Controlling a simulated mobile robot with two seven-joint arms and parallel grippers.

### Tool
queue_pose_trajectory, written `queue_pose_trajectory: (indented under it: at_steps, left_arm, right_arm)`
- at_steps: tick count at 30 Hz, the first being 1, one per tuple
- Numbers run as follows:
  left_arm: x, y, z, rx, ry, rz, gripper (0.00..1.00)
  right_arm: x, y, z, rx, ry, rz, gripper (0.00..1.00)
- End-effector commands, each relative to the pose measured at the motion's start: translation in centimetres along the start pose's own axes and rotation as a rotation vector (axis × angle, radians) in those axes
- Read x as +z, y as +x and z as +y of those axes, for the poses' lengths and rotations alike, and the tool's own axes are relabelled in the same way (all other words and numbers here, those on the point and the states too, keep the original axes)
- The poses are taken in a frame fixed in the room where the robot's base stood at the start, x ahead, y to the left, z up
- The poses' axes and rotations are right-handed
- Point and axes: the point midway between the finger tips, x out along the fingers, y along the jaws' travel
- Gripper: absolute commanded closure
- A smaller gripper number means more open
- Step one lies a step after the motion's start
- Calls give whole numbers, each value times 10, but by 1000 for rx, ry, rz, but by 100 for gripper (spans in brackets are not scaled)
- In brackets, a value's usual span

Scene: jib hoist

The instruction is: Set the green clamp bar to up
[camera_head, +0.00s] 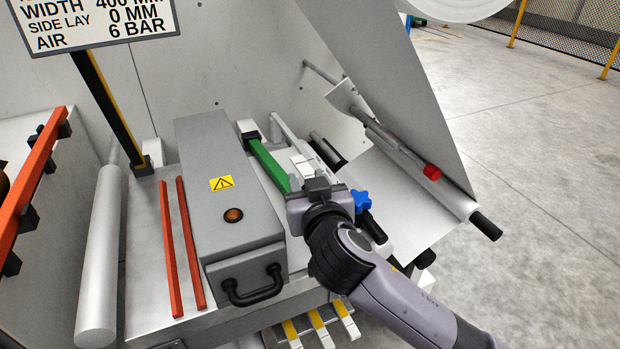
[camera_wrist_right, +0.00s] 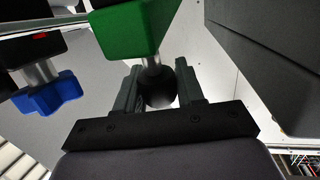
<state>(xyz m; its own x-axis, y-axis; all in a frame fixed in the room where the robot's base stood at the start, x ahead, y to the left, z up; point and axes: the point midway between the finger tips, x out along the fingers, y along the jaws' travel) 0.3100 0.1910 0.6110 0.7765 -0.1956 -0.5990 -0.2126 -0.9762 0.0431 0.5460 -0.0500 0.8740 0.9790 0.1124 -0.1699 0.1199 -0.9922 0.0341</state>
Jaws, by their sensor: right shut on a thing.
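The green clamp bar (camera_head: 269,163) runs from a black bracket at the back towards the front, just right of the grey box. It looks lowered along the box, but its exact position is hard to tell. In the right wrist view the end of the green bar (camera_wrist_right: 130,28) carries a short metal stem with a black ball knob (camera_wrist_right: 158,88). My right gripper (camera_head: 301,198) is at the front end of the bar. Its fingers are shut on the black knob, one on each side, in the right wrist view (camera_wrist_right: 160,90). In the head view my gripper hides the knob. My left gripper is not visible.
A grey box (camera_head: 230,190) with a warning label and black handle stands left of the bar. A blue star knob (camera_head: 361,201) is right of my gripper, also in the wrist view (camera_wrist_right: 48,92). Two red rails (camera_head: 170,250) lie left.

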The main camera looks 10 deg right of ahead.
Motion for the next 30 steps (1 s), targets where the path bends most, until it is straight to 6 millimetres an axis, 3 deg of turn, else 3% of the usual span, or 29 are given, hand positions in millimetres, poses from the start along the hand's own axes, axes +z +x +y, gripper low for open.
queue_pose_trajectory:
  at_steps: [1,3,17,30]
  left_arm:
    - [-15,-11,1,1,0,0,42]
    - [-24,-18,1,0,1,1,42]
    - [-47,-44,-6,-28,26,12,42]
    - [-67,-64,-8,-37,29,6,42]
  right_arm:
    - [-17,-1,0,1,1,-16,100]
    - [-26,1,0,0,-3,-39,100]
    - [-89,18,-4,0,-12,-69,100]
    - [-150,47,-10,0,-13,-69,100]
